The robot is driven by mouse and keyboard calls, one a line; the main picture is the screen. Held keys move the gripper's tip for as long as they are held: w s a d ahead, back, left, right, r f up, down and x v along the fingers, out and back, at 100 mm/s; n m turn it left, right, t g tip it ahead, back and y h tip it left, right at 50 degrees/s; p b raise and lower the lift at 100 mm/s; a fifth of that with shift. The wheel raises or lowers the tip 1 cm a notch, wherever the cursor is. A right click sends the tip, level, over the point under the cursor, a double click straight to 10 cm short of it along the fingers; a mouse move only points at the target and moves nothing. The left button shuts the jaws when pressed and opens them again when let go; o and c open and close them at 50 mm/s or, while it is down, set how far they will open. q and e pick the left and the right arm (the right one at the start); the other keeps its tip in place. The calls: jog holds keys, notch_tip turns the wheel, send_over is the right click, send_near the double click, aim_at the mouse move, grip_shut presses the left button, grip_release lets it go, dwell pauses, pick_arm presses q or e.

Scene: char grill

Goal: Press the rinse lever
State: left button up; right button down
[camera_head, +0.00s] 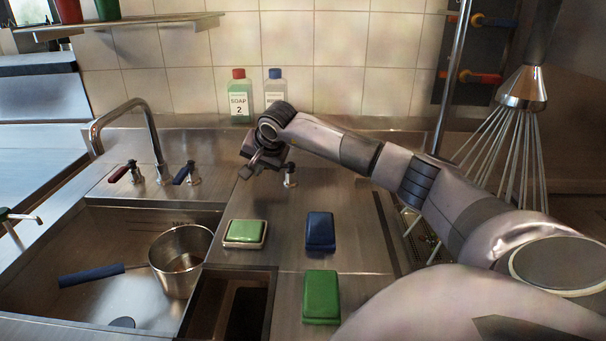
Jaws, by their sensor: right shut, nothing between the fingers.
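My left gripper is not in view.
A green sponge in a dish (245,233), a blue block (320,231) and a green block (321,296) lie on the counter. A pot (180,262) sits in the sink. Two soap bottles (240,97) (275,90) stand by the wall.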

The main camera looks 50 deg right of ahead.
jog(key=shift+w+d+m+h, duration=0.2)
jog(key=shift+w+m+h, duration=0.1)
jog(key=shift+w+m, duration=0.2)
jog(key=shift+w+r, duration=0.1)
jog(key=shift+r, duration=0.05)
jog(key=shift+d+r+m, duration=0.2)
jog(key=shift+d+m, duration=0.1)
jog(key=shift+m, duration=0.1)
jog(key=shift+a, duration=0.1)
